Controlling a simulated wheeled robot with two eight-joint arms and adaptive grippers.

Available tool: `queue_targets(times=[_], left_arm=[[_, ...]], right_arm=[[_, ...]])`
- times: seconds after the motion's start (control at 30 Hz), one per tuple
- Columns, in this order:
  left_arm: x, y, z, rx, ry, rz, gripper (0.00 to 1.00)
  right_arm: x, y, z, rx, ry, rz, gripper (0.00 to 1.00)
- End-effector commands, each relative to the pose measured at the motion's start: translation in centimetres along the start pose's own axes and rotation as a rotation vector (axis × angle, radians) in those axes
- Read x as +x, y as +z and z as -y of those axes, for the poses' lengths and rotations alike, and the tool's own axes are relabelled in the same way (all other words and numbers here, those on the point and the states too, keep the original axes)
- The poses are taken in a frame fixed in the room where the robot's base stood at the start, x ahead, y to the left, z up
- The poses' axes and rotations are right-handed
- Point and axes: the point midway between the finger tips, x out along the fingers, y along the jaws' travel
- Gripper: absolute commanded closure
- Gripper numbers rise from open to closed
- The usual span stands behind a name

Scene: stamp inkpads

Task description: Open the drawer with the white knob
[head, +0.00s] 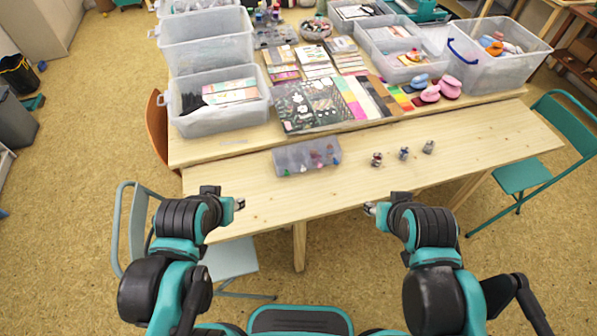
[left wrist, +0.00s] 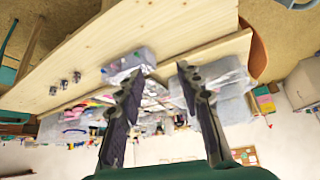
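My left gripper (head: 239,203) is near the table's front edge at the left of the head view. In the left wrist view its two fingers (left wrist: 164,70) are spread apart with nothing held between them. My right gripper (head: 371,208) is near the table's front edge, right of centre; its fingers are too small to read.
Three small dark objects (head: 404,153) stand on the wooden table (head: 470,140). Clear bins (head: 220,100), papers and pink and blue items (head: 430,93) crowd the back. A grey chair (head: 228,260) stands at the front left, a teal chair (head: 520,175) at the right. The front strip is mostly bare.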

Motion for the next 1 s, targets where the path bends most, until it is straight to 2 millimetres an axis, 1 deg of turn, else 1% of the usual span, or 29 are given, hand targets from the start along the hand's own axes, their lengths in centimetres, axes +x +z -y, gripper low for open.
queue_targets(times=[0.37, 0.47, 0.67, 0.77, 0.87, 0.97, 1.0], left_arm=[[0.3, -2.9, -0.8, -0.029, 0.011, 0.050, 0.64], [0.6, -4.0, -1.1, -0.039, 0.015, 0.071, 0.64], [1.8, -7.1, -2.2, -0.070, 0.022, 0.128, 0.64], [3.1, -9.1, -3.1, -0.091, 0.025, 0.170, 0.64], [5.3, -11.5, -4.4, -0.120, 0.025, 0.223, 0.64], [8.1, -13.6, -5.9, -0.148, 0.020, 0.281, 0.64], [9.3, -14.3, -6.5, -0.159, 0.018, 0.304, 0.64]], right_arm=[[-0.1, -0.1, 0.0, 0.000, 0.000, 0.000, 0.60], [-0.1, 0.0, 0.0, 0.000, 0.000, 0.000, 0.60], [0.0, 0.0, 0.0, 0.000, 0.000, 0.000, 0.60], [0.0, 0.0, 0.0, 0.000, 0.000, 0.000, 0.60], [0.0, 0.0, 0.0, 0.000, 0.000, 0.000, 0.60], [0.0, 0.0, 0.0, 0.000, 0.000, 0.000, 0.60], [0.0, 0.0, 0.0, 0.000, 0.000, 0.000, 0.60]])
